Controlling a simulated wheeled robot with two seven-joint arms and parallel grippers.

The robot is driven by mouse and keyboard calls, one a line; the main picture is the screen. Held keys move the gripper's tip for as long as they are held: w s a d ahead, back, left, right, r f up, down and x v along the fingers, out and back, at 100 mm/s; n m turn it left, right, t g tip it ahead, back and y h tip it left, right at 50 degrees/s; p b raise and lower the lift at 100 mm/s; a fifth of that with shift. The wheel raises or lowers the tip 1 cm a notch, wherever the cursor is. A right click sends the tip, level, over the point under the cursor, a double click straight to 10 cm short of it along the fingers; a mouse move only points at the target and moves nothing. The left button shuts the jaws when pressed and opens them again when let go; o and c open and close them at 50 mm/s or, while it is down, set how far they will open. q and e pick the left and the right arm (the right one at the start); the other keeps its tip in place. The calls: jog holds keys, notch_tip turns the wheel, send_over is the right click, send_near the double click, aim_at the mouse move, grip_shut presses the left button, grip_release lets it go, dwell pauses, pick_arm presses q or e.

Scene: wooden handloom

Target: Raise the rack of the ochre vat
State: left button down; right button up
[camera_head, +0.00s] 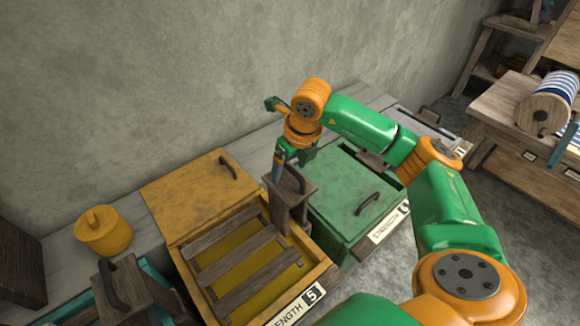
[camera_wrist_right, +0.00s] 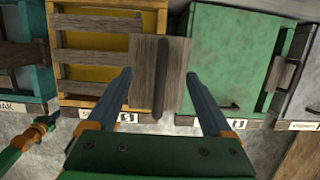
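The ochre vat (camera_head: 321,273) has its yellow lid (camera_head: 180,205) swung back, and the label on its front ends in a 5. Its wooden rack (camera_head: 238,262), several slats, lies across the yellow inside. A wooden post block (camera_head: 292,212) with a dark handle stands at the rack's right side; in the right wrist view the block (camera_wrist_right: 145,75) and dark handle (camera_wrist_right: 161,78) show from above. My right gripper (camera_head: 280,168) is open at the block, its fingers (camera_wrist_right: 160,88) apart on either side of the handle. What looks like my left gripper (camera_wrist_right: 48,120) is small in the right wrist view; its opening is unclear.
A green vat (camera_head: 350,205) with a closed lid stands right of the ochre one. A teal vat with a similar handled post (camera_head: 118,285) is at left. A bench with a striped roll (camera_head: 553,97) is far right.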

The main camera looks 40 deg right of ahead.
jog(key=shift+o, duration=0.6)
notch_tip(320, 180, up, 7)
jog(key=p, duration=0.6)
jog(key=shift+r, duration=0.15)
jog(key=shift+f, duration=0.2)
jog(key=shift+f, duration=0.1)
